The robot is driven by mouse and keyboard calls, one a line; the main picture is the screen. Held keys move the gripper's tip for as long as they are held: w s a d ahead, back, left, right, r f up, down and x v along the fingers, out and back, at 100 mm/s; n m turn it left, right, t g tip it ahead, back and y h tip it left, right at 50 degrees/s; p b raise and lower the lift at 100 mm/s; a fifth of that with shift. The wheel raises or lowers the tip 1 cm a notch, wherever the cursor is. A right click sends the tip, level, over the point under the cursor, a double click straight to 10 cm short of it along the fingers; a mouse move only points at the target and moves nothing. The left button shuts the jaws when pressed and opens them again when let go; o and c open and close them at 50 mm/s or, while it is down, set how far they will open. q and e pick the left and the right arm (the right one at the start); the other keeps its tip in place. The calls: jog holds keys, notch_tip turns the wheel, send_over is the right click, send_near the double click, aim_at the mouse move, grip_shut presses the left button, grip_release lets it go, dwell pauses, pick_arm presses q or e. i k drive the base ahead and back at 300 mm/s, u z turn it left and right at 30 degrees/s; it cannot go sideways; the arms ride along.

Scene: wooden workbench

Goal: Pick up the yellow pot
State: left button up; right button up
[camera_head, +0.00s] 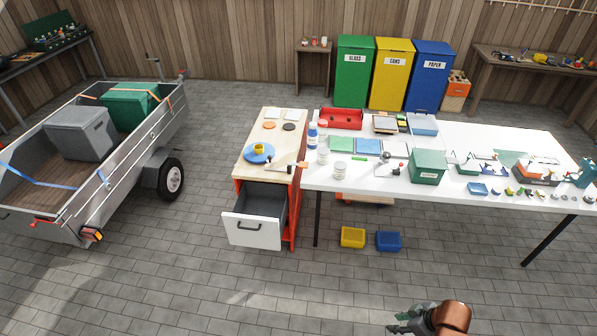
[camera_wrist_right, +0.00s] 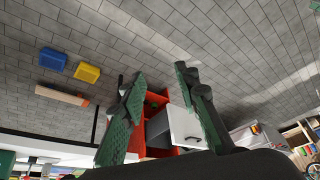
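A small yellow pot (camera_head: 259,147) sits on a round blue plate (camera_head: 258,154) on the light wooden top of the drawer cabinet (camera_head: 246,135) in the head view. I cannot make out the pot in the right wrist view. My right gripper (camera_head: 402,322) is at the bottom edge of the head view, far in front of and to the right of the pot. In the right wrist view its two green-padded fingers (camera_wrist_right: 160,80) are spread apart with nothing held between them. My left gripper is not in view.
The cabinet's drawer (camera_head: 252,230) is pulled open. A white table (camera_head: 460,205) crowded with objects stands right of the cabinet. A yellow bin (camera_head: 352,237) and a blue bin (camera_head: 388,241) are on the floor. A loaded trailer (camera_head: 140,155) stands left. The front floor is clear.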

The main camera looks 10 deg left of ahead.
aim_at(259, 148)
jog(key=u, duration=0.75)
jog(key=i, duration=1.05)
jog(key=u, duration=1)
jog(key=i, duration=2.8)
jog(key=z, duration=1.55)
jog(key=i, duration=1)
jog(key=z, duration=1.05)
